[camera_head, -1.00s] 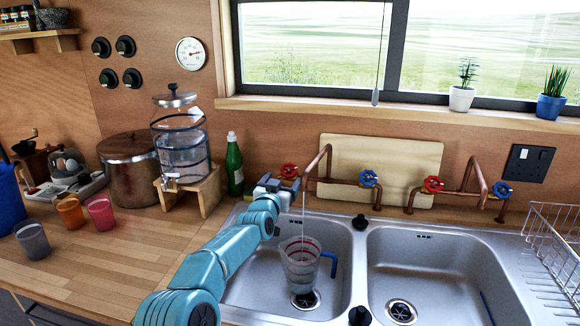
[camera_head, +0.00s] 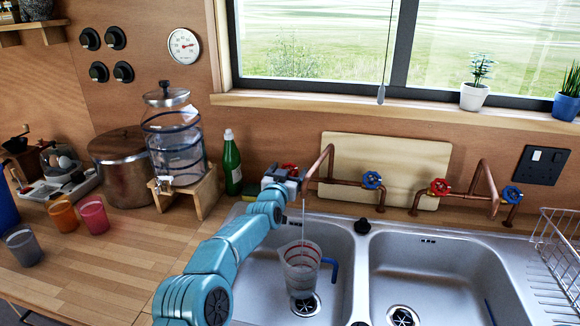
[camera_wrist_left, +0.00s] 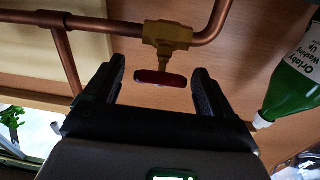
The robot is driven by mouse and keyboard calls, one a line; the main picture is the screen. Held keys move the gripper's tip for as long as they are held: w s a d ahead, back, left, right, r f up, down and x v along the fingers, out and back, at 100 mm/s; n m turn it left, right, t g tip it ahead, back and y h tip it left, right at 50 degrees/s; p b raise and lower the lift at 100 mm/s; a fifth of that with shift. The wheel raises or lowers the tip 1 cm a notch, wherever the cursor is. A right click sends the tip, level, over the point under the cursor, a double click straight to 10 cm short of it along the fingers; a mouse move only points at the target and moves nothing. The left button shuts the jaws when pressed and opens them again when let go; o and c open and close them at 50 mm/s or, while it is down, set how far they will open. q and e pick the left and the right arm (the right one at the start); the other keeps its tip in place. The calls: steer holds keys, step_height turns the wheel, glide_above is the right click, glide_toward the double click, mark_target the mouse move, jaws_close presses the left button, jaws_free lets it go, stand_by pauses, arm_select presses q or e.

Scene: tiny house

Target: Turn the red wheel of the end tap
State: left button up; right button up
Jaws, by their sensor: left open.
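The left-hand copper tap (camera_head: 329,160) has a red wheel (camera_head: 289,167) at its left end and a blue wheel (camera_head: 372,180) to the right. My left gripper (camera_head: 285,178) is at the red wheel and partly hides it in the head view. In the left wrist view, the red wheel (camera_wrist_left: 160,78) is seen edge-on under its brass valve (camera_wrist_left: 166,38), between the fingers of my open left gripper (camera_wrist_left: 158,70). I see no clear finger contact. A thin stream runs from the spout into a clear measuring jug (camera_head: 300,268) in the left basin. My right gripper is not in view.
A second tap with a red wheel (camera_head: 439,187) and blue wheel (camera_head: 511,194) stands to the right. A green bottle (camera_head: 231,165) stands left of my gripper. A cutting board (camera_head: 395,160) leans behind the left tap. A wire rack (camera_head: 560,250) is at right.

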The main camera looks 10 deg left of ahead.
arm_select(q)
steer(key=shift+w, duration=0.3)
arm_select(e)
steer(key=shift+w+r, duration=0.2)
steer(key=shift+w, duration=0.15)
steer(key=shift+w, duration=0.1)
